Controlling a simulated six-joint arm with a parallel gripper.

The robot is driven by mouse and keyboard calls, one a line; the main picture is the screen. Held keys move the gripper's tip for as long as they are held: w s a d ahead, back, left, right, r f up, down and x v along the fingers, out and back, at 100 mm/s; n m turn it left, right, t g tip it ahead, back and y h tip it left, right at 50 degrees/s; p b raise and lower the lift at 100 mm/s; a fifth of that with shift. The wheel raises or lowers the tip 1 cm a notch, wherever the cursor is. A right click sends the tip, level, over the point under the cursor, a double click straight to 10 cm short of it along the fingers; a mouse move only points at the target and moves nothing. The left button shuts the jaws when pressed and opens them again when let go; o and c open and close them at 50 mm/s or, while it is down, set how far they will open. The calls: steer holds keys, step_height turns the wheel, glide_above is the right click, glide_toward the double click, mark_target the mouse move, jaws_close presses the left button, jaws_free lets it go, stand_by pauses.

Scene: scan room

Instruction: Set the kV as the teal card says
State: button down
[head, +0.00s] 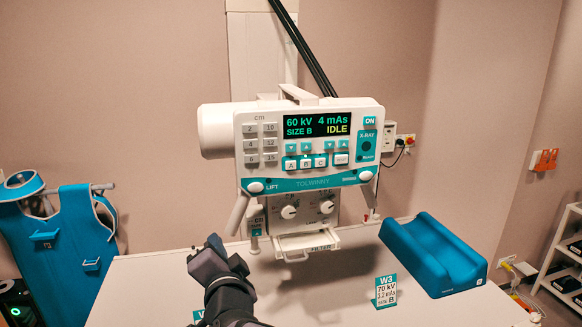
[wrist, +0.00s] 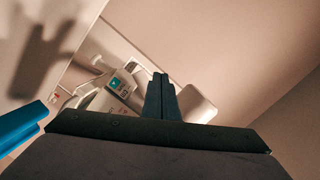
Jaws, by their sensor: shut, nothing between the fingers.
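The X-ray control panel (head: 310,148) faces me in the head view. Its display (head: 318,124) reads 60 kV, 4 mAs, SIZE B, IDLE. Small teal arrow buttons (head: 306,146) sit under the display, with A, B and C buttons (head: 306,163) below them. The teal card (head: 386,291) stands on the table and reads W3, 70 kV, 3.2 mAs, SIZE B. My gripper (head: 213,243) is shut and empty, below and left of the panel, apart from it. In the wrist view the shut fingers (wrist: 160,82) point toward the panel (wrist: 122,84), which is small and tilted.
A blue trough-shaped cushion (head: 433,254) lies at the table's right. The white table (head: 330,300) is mostly clear. Two handles flank the panel's underside, with a filter tray (head: 307,245) below. A teal apron (head: 65,250) hangs at left. Another card (head: 199,315) is partly hidden behind my arm.

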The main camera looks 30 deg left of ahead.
mark_target(291, 148)
steer(key=w+d+r+m+t+h, duration=0.3)
steer(key=d+r+m+t+h, duration=0.2)
steer(key=d+r+m, duration=0.3)
steer(key=w+d+r+m+t+h, duration=0.4)
steer(key=d+r+m+t, duration=0.3)
steer(key=m, duration=0.4)
steer(key=shift+d+r+h, duration=0.65)
steer(key=shift+r+h, duration=0.1)
steer(key=shift+h, duration=0.15)
steer(key=shift+w, duration=0.1)
steer(key=shift+w+a+p, duration=3.1)
steer(key=shift+a+p, duration=0.05)
steer(key=shift+p, duration=0.1)
steer(key=shift+w+a, duration=0.1)
steer(key=shift+w+a+b, duration=0.2)
steer(key=shift+w+b, duration=0.05)
steer(key=shift+b, duration=0.05)
